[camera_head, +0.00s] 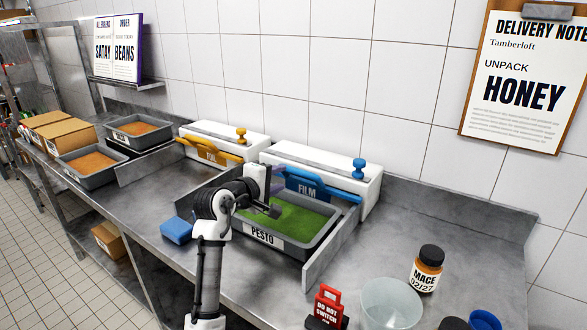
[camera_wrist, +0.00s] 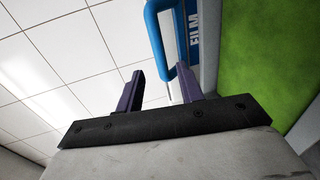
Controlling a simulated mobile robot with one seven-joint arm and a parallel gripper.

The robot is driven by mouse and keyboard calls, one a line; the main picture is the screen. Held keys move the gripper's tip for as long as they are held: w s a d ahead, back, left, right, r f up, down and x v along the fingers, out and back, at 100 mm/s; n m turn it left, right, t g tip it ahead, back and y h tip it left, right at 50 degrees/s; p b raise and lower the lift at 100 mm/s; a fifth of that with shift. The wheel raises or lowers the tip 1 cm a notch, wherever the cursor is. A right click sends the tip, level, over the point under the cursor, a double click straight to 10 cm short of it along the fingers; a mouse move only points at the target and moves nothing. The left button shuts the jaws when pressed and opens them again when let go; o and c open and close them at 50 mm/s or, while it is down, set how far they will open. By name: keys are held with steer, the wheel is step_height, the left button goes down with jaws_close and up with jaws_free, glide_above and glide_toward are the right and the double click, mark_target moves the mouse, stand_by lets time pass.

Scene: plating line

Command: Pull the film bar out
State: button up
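The blue film bar (camera_head: 308,186), marked FILM, lies across the front of a white dispenser (camera_head: 335,172), above the back of the pesto tray (camera_head: 262,240). My gripper (camera_head: 272,208) is over the tray's left part, near the bar's left end. In the wrist view the fingers (camera_wrist: 158,86) stand apart with nothing clamped between them. The bar's blue handle loop (camera_wrist: 157,40) shows just beyond the fingertips, closest to the right finger. I cannot tell whether that finger touches it. My arm hides part of the tray.
A second dispenser with an orange bar (camera_head: 212,150) stands to the left. A blue block (camera_head: 176,230) lies at the counter's front edge. A metal divider (camera_head: 332,247) borders the pesto tray. A mace jar (camera_head: 426,268), clear container (camera_head: 391,304) and red DO NOT SWITCH tag (camera_head: 328,306) stand at right.

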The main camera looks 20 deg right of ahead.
mark_target(293, 172)
steer(key=p+x, duration=0.2)
steer(key=x, duration=0.6)
steer(key=shift+w+d, duration=0.3)
steer(key=shift+d, duration=0.05)
jaws_close()
